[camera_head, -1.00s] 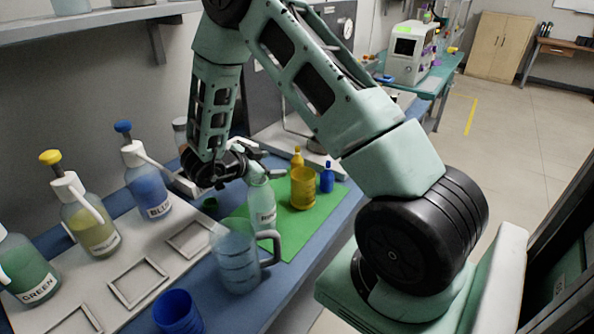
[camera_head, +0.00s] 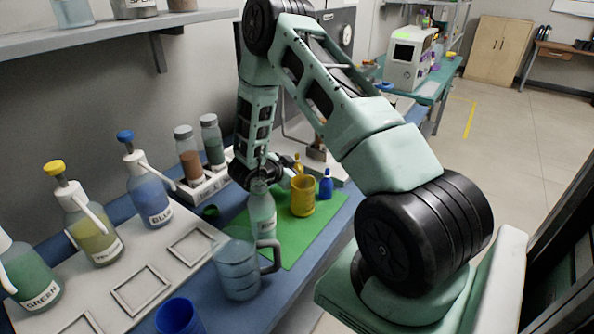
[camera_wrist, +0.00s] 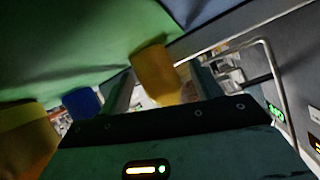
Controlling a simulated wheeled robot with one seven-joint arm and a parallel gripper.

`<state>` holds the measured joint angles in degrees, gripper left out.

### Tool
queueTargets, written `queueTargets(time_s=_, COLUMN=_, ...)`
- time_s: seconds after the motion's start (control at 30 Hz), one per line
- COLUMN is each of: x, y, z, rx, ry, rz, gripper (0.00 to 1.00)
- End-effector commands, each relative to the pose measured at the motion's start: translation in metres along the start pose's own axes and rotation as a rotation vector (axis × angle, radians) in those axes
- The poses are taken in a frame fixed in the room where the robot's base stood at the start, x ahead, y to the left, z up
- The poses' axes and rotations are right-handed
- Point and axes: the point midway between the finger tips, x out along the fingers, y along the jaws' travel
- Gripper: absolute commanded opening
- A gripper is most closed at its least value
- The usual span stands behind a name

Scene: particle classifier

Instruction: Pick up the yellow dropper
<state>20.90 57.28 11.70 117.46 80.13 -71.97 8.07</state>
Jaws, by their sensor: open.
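The yellow dropper (camera_head: 297,165) stands on the green mat (camera_head: 285,250), behind the yellow cup (camera_head: 303,198) in the head view; its lower part is hidden there. In the wrist view the dropper (camera_wrist: 155,75) shows inverted, between the two fingers of my gripper (camera_wrist: 160,84). The gripper is open around or just short of it; I cannot tell how deep the dropper lies between the fingers. No finger clearly presses on it. In the head view the wrist hangs low just left of the dropper, and the fingers are mostly hidden.
A blue dropper (camera_head: 326,185) stands close on the right, and it also shows in the wrist view (camera_wrist: 82,102). A clear bottle (camera_head: 262,212) stands in front of my wrist. A glass jug (camera_head: 238,270) and blue cup (camera_head: 178,318) are nearer. Vials in a rack (camera_head: 205,188) stand left.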

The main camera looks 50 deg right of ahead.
Motion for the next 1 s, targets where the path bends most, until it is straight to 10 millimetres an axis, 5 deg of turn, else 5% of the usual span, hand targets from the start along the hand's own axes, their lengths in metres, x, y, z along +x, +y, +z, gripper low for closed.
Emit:
queueTargets(time_s=0.17, x=0.0003, y=-0.0001, z=0.0002, rx=0.0, ry=0.0, rz=-0.001, gripper=0.64)
queueTargets(time_s=0.4, x=0.0001, y=-0.0001, z=0.0002, rx=0.0, ry=0.0, rz=-0.001, gripper=0.05)
queueTargets(time_s=1.0, x=-0.0022, y=-0.0016, z=-0.0031, rx=0.001, ry=-0.002, rz=-0.002, gripper=0.0)
